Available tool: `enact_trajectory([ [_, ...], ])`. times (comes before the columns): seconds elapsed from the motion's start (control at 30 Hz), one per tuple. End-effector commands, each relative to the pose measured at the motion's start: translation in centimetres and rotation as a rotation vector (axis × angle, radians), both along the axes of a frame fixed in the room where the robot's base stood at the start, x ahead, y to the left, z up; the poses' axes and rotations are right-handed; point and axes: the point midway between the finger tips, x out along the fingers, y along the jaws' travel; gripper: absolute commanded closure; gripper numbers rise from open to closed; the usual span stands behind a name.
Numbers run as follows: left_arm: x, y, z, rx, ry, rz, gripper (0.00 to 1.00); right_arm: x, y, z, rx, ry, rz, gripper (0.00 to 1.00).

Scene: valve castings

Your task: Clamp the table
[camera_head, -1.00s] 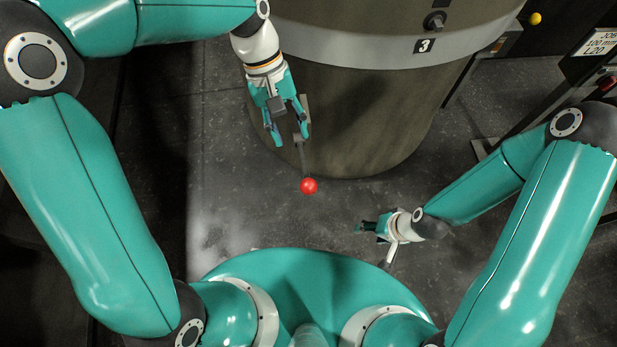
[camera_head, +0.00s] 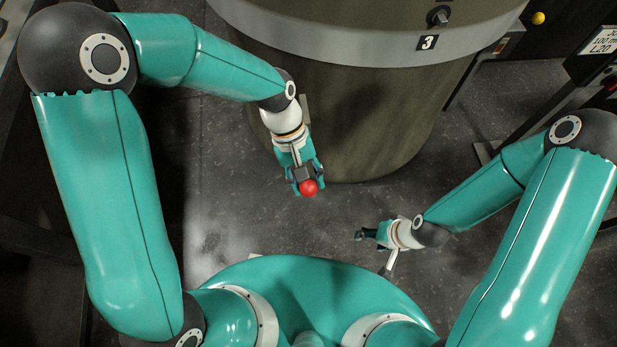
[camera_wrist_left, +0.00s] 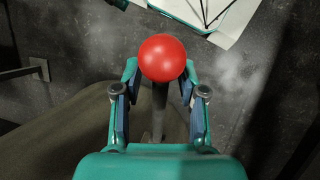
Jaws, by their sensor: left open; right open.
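A lever with a red ball knob (camera_head: 309,188) stands out from the front of a large round olive-brown machine body (camera_head: 350,115). My left gripper (camera_head: 305,180) is at the knob end, and the lever's shaft is mostly hidden behind it in the head view. In the left wrist view the red knob (camera_wrist_left: 162,58) sits at the open fingertips, and the dark shaft (camera_wrist_left: 160,105) runs between the two fingers. The fingers stand apart on either side and do not appear closed on it. My right gripper (camera_head: 366,234) is open and empty, low at the right of centre, away from the lever.
The machine body has a pale band with a number 3 plate (camera_head: 427,41) and a dark knob (camera_head: 438,16) above it. A yellow ball (camera_head: 538,18) and a sign (camera_head: 603,40) are at the upper right. Open dark floor (camera_head: 225,215) lies in front.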

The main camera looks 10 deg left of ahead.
Motion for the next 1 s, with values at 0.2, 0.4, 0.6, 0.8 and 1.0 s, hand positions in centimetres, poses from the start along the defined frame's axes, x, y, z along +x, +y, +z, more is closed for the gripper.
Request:
enact_trajectory([
  [0.2, 0.0, 0.0, 0.0, 0.0, 0.0, 0.0, 0.7, 0.0, 0.0, 0.0, 0.0, 0.0, 0.0, 0.4],
  [0.4, 0.0, 0.0, 0.0, 0.0, 0.001, 0.0, 1.0, 0.0, 0.0, 0.0, 0.0, 0.0, 0.0, 0.4],
  [0.6, 0.0, 0.0, 0.0, -0.001, 0.002, 0.001, 1.0, 0.0, 0.0, 0.0, 0.0, 0.0, 0.0, 0.4],
  [0.8, 0.0, -0.3, 0.2, -0.002, 0.007, -0.002, 1.0, 0.0, 0.0, 0.2, 0.0, 0.0, 0.0, 0.4],
  [1.0, 0.4, -0.1, 1.1, -0.015, 0.048, -0.001, 1.0, 0.0, 0.0, 1.6, 0.0, 0.0, 0.0, 0.4],
])
